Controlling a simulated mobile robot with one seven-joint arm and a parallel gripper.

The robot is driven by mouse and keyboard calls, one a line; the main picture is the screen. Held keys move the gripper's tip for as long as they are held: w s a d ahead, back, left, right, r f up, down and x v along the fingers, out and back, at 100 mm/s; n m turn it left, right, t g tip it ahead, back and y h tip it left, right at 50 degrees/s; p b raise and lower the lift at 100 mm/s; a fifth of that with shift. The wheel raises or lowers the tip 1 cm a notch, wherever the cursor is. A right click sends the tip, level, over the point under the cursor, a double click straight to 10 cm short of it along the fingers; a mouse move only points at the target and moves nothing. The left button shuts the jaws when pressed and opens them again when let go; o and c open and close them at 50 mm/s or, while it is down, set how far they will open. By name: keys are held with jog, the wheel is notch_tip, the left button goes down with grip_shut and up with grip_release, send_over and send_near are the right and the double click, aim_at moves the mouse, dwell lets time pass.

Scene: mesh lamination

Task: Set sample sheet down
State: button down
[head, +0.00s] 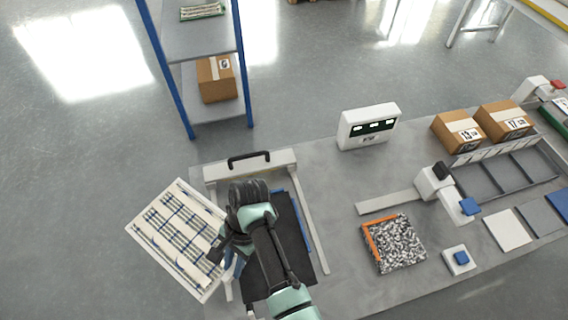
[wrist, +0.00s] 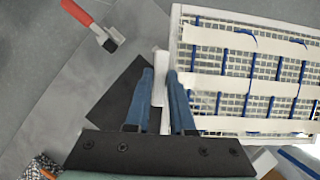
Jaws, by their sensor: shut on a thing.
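The sample sheet (head: 160,226) is a pale, white-edged panel with a mesh grid, blue lines and cream strips. In the head view it extends out past the left edge of the table, over the floor. It fills the upper right of the wrist view (wrist: 252,82). My gripper (head: 222,262) is at the sheet's right side. In the wrist view its two blue fingers (wrist: 164,76) are close together on a white piece at the sheet's edge. My arm hides part of the sheet's near right corner.
A black mat (head: 296,255) lies within a white frame with a black handle (head: 249,158). A white display box (head: 368,126) and an orange-edged tray (head: 369,240) of speckled material stand to the right. A blue-posted shelf (head: 206,52) stands behind. A red-handled tool (wrist: 85,18) lies upper left in the wrist view.

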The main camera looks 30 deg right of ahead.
jog(key=s+d+f+m+t+p, duration=0.3)
jog(key=s+d+m+p, duration=0.1)
jog(key=s+d+m, duration=0.5)
jog(key=shift+n, duration=0.6)
jog(key=f+b, duration=0.2)
jog(key=a+f+b, duration=0.1)
jog(key=f+b, duration=0.1)
jog(key=b, duration=0.1)
jog(key=f+b, duration=0.3)
jog(key=shift+s+a+f, duration=0.1)
jog(key=shift+s+a, duration=0.05)
jog(key=shift+s, duration=0.15)
jog(key=shift+f+b, duration=0.4)
jog(key=shift+f, duration=0.2)
jog(key=c, duration=0.7)
grip_release()
jog(key=v, duration=1.3)
